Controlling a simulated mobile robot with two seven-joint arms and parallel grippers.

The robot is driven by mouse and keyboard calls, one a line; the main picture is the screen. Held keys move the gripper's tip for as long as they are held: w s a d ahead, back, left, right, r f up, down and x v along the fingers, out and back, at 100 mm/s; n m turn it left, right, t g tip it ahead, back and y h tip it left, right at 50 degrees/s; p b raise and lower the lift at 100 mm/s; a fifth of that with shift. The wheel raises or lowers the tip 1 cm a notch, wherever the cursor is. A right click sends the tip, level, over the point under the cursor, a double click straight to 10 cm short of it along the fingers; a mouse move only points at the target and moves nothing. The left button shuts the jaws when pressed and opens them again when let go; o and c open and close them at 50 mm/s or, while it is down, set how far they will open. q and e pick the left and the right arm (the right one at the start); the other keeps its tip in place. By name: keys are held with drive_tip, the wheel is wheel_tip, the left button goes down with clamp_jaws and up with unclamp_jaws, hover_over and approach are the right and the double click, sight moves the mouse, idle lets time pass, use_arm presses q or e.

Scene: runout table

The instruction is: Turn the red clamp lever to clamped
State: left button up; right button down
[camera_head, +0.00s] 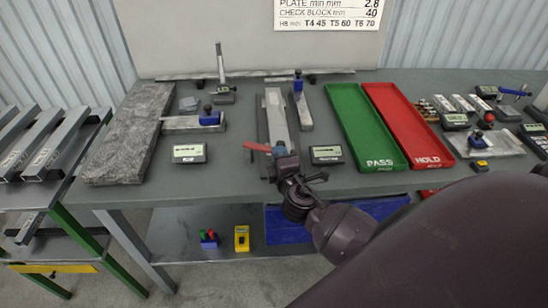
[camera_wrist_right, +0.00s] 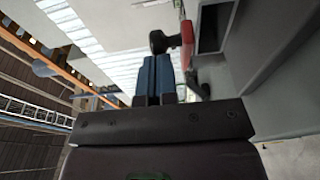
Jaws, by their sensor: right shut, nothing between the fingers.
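The red clamp lever (camera_head: 257,147) shows at the near end of a long grey steel section (camera_head: 275,112) on the bench. It points left from my right gripper (camera_head: 280,149), which hides part of it. The right gripper's blue fingers are shut, with nothing between them, and appear close beside the lever. In the right wrist view the shut fingers (camera_wrist_right: 154,78) point up at a black knob (camera_wrist_right: 158,42), and a red part (camera_wrist_right: 187,43) stands just right of it. I cannot tell whether the fingers touch the lever. My left gripper is not in view.
Two gauges with displays (camera_head: 189,153) (camera_head: 326,155) flank the fixture. A green PASS tray (camera_head: 366,136) and a red HOLD tray (camera_head: 409,127) lie right. A granite slab (camera_head: 127,136) lies left. Bare bench (camera_head: 230,180) shows along the front.

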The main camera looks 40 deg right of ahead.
drive_tip(key=d+n+y, duration=0.1)
drive_tip(key=y, duration=0.1)
drive_tip(key=w+d+n+t+y, duration=0.1)
drive_tip(key=y, duration=0.1)
drive_tip(key=shift+d+n, duration=0.3)
drive_tip(key=shift+n, duration=0.1)
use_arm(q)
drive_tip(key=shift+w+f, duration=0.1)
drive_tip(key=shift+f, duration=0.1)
use_arm(e)
drive_tip(key=shift+w+d, duration=0.45)
drive_tip(key=shift+d, duration=0.1)
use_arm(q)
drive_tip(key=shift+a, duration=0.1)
